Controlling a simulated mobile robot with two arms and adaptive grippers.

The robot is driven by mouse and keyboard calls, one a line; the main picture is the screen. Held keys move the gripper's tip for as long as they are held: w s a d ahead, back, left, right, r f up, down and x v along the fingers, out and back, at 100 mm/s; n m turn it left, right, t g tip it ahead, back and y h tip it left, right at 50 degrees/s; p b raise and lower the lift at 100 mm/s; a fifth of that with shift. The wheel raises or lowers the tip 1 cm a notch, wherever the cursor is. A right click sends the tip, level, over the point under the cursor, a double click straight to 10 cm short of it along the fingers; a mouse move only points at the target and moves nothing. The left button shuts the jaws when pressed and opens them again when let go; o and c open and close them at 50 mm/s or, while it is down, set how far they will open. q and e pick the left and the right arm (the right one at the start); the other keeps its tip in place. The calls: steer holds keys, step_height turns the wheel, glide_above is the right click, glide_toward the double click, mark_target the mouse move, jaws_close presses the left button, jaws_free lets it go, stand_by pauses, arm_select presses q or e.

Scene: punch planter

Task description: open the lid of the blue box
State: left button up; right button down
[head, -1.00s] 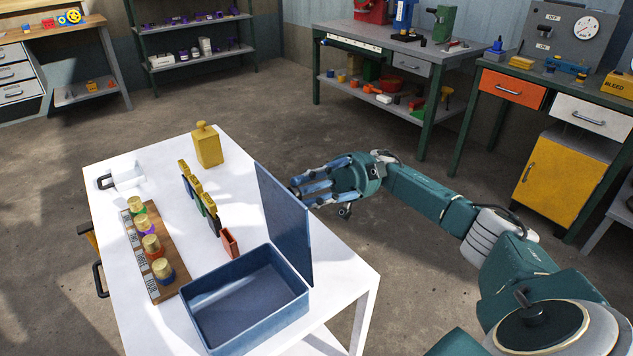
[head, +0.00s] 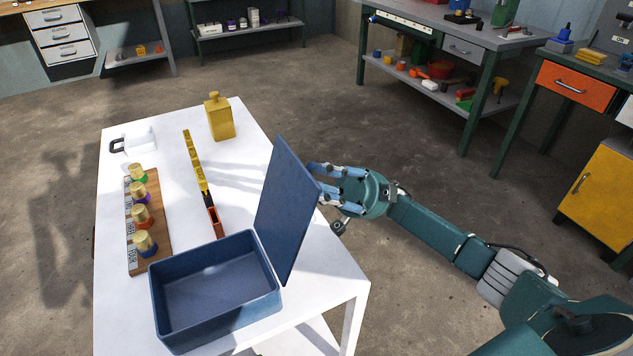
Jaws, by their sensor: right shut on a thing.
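The blue box (head: 222,322) stands at the near end of the white table, with its inside visible and empty. Its flat blue lid (head: 283,212) stands up from the box's right side, leaning slightly outward to the right. My right gripper (head: 319,183) is at the lid's outer face, near the upper right edge, shut on the lid. The lid hides part of the fingertips. My left gripper is not in view.
Open floor lies right of the table; workbenches (head: 470,40) stand behind.

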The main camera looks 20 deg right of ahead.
steer(key=shift+w+d+r, duration=0.1)
steer(key=shift+d+r, duration=0.05)
steer(key=shift+r, duration=0.1)
steer(key=c, duration=1.5)
jaws_free()
steer(key=shift+o, duration=0.2)
steer(key=shift+f, duration=0.1)
steer(key=v, duration=0.7)
steer(key=shift+f, duration=0.25)
steer(key=shift+d, duration=0.15)
